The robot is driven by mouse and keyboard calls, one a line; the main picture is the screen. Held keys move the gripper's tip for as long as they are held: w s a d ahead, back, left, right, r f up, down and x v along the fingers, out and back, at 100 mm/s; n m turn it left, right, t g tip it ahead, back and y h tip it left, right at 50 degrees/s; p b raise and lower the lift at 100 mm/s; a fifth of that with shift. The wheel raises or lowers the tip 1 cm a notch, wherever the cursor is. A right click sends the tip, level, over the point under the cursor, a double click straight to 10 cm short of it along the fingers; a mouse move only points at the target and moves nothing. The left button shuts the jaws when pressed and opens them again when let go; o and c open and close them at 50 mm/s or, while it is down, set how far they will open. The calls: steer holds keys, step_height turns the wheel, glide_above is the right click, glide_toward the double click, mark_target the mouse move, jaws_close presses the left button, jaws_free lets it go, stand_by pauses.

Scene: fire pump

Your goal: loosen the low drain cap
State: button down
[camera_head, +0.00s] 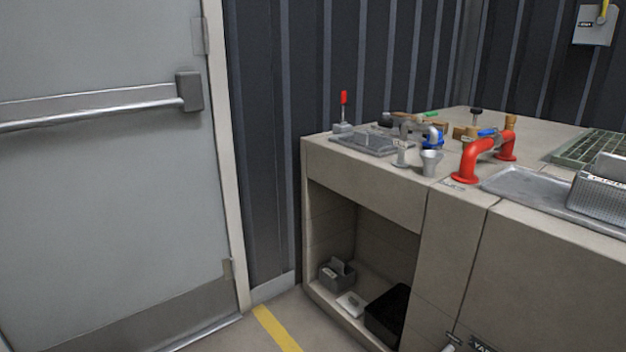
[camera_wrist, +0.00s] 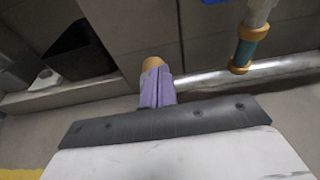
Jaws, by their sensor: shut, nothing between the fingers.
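My gripper (camera_wrist: 157,88) shows in the wrist view as shut purple fingers beyond a dark bar and white body. A rounded tan piece (camera_wrist: 152,63) shows just past the fingertips; I cannot tell whether it is the drain cap or whether the fingers touch it. To the right, apart from the fingers, a fitting with brass-coloured ends and a teal middle (camera_wrist: 244,50) sits on a pale pipe end in front of a long metal pipe (camera_wrist: 215,78). I cannot tell for sure which piece is the low drain cap. My gripper is not visible in the head view.
The stone counter (camera_head: 365,172) carries a red pipe (camera_head: 466,160), several fittings and a metal tray (camera_head: 520,184). Its open lower bay holds a black bin (camera_head: 388,315) and a grey caddy (camera_head: 337,275). A grey door (camera_head: 110,190) stands left. Floor between them is clear.

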steer(key=shift+a+f, duration=0.1)
steer(key=shift+f, duration=0.1)
steer(key=shift+w+a+r+b, duration=0.1)
steer(key=shift+w+a+b, duration=0.1)
steer(key=shift+w+b, duration=0.2)
stand_by(0.3)
steer(key=shift+w+a+b, duration=0.5)
steer(key=shift+w+b, duration=0.1)
steer(key=shift+b, duration=0.2)
